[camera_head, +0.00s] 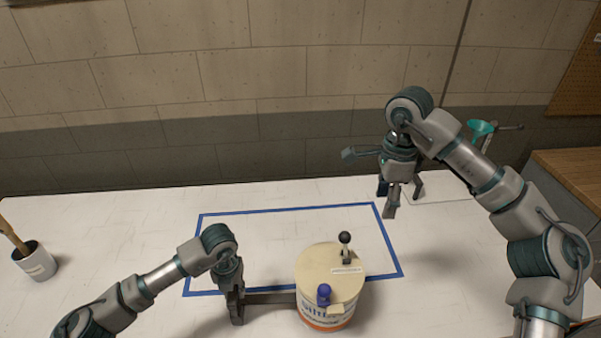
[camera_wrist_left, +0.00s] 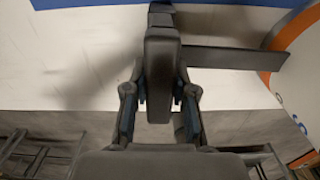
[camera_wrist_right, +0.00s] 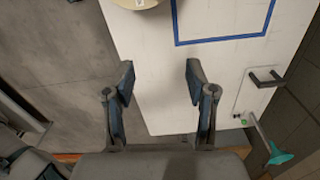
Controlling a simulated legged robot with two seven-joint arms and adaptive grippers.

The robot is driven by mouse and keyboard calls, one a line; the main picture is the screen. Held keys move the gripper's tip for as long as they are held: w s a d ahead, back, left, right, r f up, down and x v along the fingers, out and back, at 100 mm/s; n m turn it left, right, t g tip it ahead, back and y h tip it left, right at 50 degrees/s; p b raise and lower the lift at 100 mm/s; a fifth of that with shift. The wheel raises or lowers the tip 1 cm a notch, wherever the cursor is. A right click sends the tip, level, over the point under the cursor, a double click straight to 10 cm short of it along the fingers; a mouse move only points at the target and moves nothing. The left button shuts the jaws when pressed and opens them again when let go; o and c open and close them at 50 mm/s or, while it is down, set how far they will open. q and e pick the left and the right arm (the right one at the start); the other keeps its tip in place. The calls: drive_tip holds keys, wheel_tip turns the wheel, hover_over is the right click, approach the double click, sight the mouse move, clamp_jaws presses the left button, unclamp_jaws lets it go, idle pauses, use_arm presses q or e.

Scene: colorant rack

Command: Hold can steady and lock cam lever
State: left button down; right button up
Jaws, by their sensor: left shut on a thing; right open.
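A round can (camera_head: 326,318) with a cream lid, blue lettering and an orange band stands upright at the table's front middle. On its lid are a lever with a black ball knob (camera_head: 345,238) and a blue knob (camera_head: 323,290). A dark bar handle (camera_head: 268,298) reaches left from the can. My left gripper (camera_head: 235,300) is shut on the handle's dark end grip (camera_wrist_left: 160,75), left of the can. My right gripper (camera_head: 403,196) is open and empty above the table, behind and right of the can. In the right wrist view, only the can's edge (camera_wrist_right: 137,3) shows.
Blue tape (camera_head: 290,208) outlines a rectangle on the white table; the can overlaps its front right part. A white cup (camera_head: 37,265) with a wooden-handled tool stands far left. A teal funnel (camera_head: 481,128) on a stand is at the back right. The rectangle's back is clear.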

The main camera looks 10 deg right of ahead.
sight(346, 232)
drive_tip(key=a+m, duration=0.2)
drive_tip(key=m, duration=0.1)
drive_tip(key=a+m, duration=0.2)
drive_tip(key=m, duration=0.2)
drive_tip(key=a+m, duration=0.3)
drive_tip(key=shift+w+a+f+m+y, duration=0.1)
drive_tip(key=shift+w+f+m+y, duration=0.2)
drive_tip(key=shift+w+f, duration=0.1)
drive_tip(key=f, duration=1.1)
drive_tip(key=shift+s+a+f, duration=0.25)
drive_tip(key=shift+a, duration=0.1)
clamp_jaws()
